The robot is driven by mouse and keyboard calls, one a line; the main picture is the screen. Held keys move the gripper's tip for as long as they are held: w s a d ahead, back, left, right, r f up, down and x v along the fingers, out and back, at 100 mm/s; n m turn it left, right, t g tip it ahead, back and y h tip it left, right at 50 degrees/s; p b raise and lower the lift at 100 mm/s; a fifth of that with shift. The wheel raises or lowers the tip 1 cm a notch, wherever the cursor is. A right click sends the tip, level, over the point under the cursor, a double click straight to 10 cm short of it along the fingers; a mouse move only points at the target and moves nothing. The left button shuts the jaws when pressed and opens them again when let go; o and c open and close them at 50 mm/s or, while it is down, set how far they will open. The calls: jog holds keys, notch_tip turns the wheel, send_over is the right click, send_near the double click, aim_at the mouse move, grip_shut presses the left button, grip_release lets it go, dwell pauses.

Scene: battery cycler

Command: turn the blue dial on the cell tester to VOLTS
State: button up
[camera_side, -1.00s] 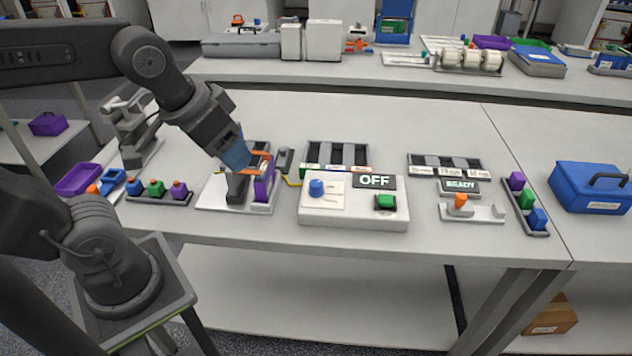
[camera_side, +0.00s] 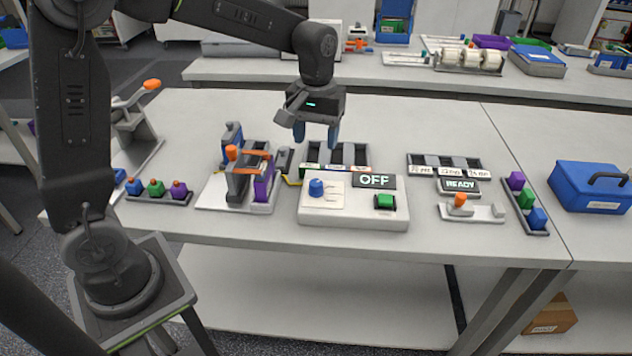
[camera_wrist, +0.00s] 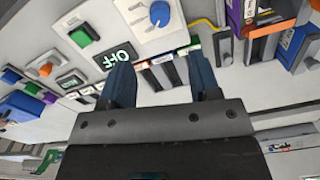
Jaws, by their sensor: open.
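The cell tester (camera_side: 352,214) is a white box on the bench, with a display (camera_side: 374,181) that reads OFF and a green button (camera_side: 385,202). Its blue dial (camera_side: 316,187) is at the left of its top face. In the wrist view the dial (camera_wrist: 159,13) is near the top edge, and the display (camera_wrist: 115,57) appears upside down. The dial's small labels are too small to read. My gripper (camera_side: 316,140) is open and empty, pointing down above and behind the tester, apart from the dial. Its two blue fingers (camera_wrist: 163,85) show in the wrist view.
Left of the tester is a clamp fixture (camera_side: 240,185) with orange handles and a purple block. A slotted rack (camera_side: 338,155) lies behind the tester. At right are a READY display (camera_side: 459,186), a coloured block rack (camera_side: 527,205) and a blue case (camera_side: 592,188).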

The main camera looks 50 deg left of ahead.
aim_at(316, 182)
notch_tip(316, 182, down, 12)
jog(key=shift+r, duration=0.1)
jog(key=shift+c, duration=0.5)
jog(key=c, duration=0.8)
jog(key=shift+c, duration=0.2)
jog(key=shift+m, duration=0.4)
jog(key=m, duration=0.2)
jog(key=shift+m, duration=2.5)
